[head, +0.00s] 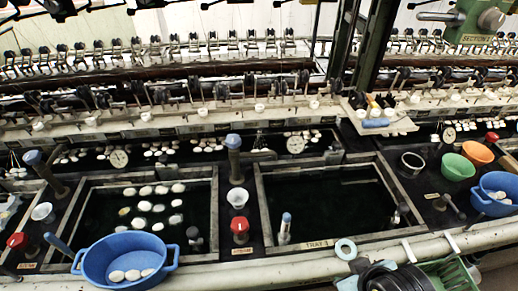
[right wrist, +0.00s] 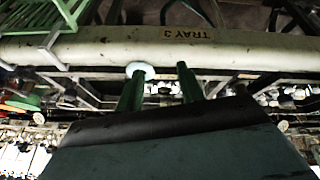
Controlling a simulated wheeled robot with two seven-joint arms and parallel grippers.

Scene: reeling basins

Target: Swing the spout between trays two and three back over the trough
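A grey spout post with a blue top (head: 234,155) stands between two sunken trays in the head view. Its outlet direction is too small to tell. The tray on its left (head: 77,215) holds several pale cocoons in dark water. A "TRAY 3" label (right wrist: 187,34) is upside down on the pale front rail in the right wrist view. My right gripper (right wrist: 158,78) shows there with two green fingers apart and nothing between them.
A blue basin (head: 115,258) with cocoons sits at front left. A white cup (head: 238,198) and a red knob (head: 240,226) stand in front of the spout. A pale ring (head: 346,249) is on the front rail. Bowls and a green rack (head: 455,274) are at right.

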